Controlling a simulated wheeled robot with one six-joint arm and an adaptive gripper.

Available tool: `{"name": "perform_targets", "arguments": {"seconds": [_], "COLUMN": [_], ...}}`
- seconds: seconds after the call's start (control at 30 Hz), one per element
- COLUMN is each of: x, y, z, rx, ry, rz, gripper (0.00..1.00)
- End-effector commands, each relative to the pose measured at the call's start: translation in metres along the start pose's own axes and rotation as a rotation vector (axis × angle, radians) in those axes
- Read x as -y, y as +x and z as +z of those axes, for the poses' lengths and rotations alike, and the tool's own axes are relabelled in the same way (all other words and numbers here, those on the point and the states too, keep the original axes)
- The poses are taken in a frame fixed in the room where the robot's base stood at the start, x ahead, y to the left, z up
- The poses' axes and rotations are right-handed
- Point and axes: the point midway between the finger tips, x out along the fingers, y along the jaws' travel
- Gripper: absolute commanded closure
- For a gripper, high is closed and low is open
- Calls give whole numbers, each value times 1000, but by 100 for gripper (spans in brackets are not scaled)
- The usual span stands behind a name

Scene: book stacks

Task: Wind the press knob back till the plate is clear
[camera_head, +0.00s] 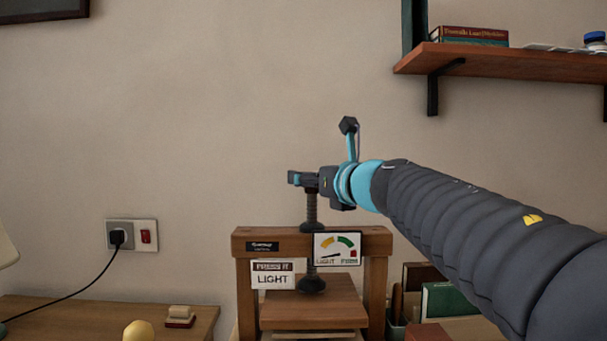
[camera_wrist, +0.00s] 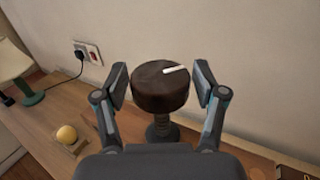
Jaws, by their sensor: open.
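The press (camera_head: 376,280) is a wooden frame with a dark vertical screw (camera_head: 311,210) through its top beam. A dark round foot (camera_head: 312,286) at the screw's lower end appears to rest on the wooden plate (camera_head: 312,312). The dark brown round knob (camera_wrist: 160,90) has a white mark pointing to the upper right in the wrist view. My gripper (camera_head: 300,180) is at the top of the screw. In the wrist view, my gripper (camera_wrist: 161,80) is open with a finger on each side of the knob and small gaps between. In the head view it hides most of the knob.
A gauge (camera_head: 337,248) on the beam has its needle low, towards LIGHT. A card (camera_head: 273,280) reads LIGHT. A shelf (camera_head: 500,60) is at upper right. Books (camera_head: 447,302) stand right of the press. A yellow ball (camera_head: 138,331) and a stamp-like block (camera_head: 180,317) lie left.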

Motion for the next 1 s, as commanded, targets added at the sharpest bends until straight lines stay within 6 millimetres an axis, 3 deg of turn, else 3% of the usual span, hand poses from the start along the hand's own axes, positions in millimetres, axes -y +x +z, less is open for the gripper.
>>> {"name": "perform_targets", "arguments": {"seconds": [0.2,0.57,0.6,0.8,1.0], "x": [0,1,1,1,3], "y": [23,28,28,28,27], "z": [0,0,0,0,0], "rx": [0,1,1,1,0], "ry": [1,1,1,1,1], "rz": [-1,-2,-2,-2,-3], "gripper": [30,30,32,79,80]}}
